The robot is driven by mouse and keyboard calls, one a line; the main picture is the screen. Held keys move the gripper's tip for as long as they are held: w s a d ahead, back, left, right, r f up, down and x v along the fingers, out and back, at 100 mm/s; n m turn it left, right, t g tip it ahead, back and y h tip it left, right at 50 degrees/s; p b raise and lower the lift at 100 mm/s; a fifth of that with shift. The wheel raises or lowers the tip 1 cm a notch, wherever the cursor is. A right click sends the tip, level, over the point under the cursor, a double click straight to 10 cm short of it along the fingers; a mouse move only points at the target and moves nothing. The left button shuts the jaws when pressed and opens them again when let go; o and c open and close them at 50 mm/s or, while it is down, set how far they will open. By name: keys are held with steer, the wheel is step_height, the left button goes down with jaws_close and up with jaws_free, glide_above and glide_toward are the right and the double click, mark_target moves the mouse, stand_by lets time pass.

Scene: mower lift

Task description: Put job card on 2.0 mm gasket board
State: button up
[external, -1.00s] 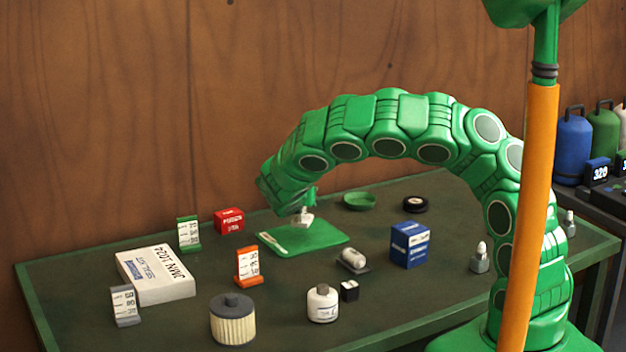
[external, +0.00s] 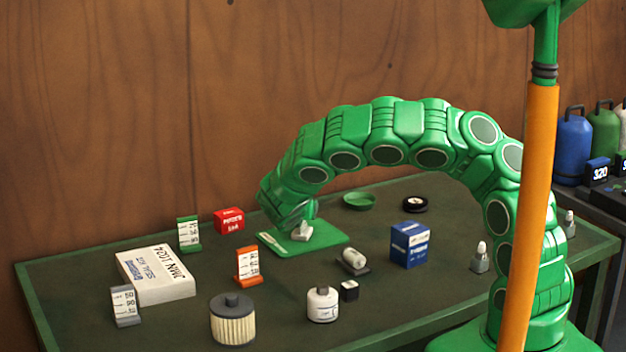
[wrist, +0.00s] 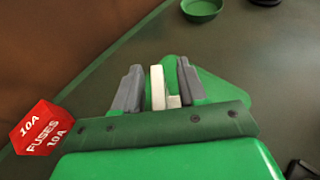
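A small whitish L-shaped piece (external: 301,231), which looks like the job card, stands on a flat green sheet (external: 322,238), which looks like the gasket board. The sheet has a pale label strip on its left side. My gripper (external: 300,222) is low over the sheet, around the piece. In the wrist view, the grey fingers of my gripper (wrist: 162,85) stand apart, with the pale piece (wrist: 158,88) between them. A narrow gap shows on each side, so the gripper looks open. The card's printing cannot be seen.
A red fuse box (external: 229,220) and a green card stand (external: 189,234) are left of the sheet. An orange card stand (external: 248,266) is in front. A green dish (external: 359,201) lies behind, a blue box (external: 410,245) to the right, and a white box (external: 157,275) far left.

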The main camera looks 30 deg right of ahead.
steer(key=shift+a+r, duration=0.1)
steer(key=shift+r, duration=0.05)
steer(key=v, duration=1.2)
stand_by(0.3)
steer(key=shift+o, duration=0.2)
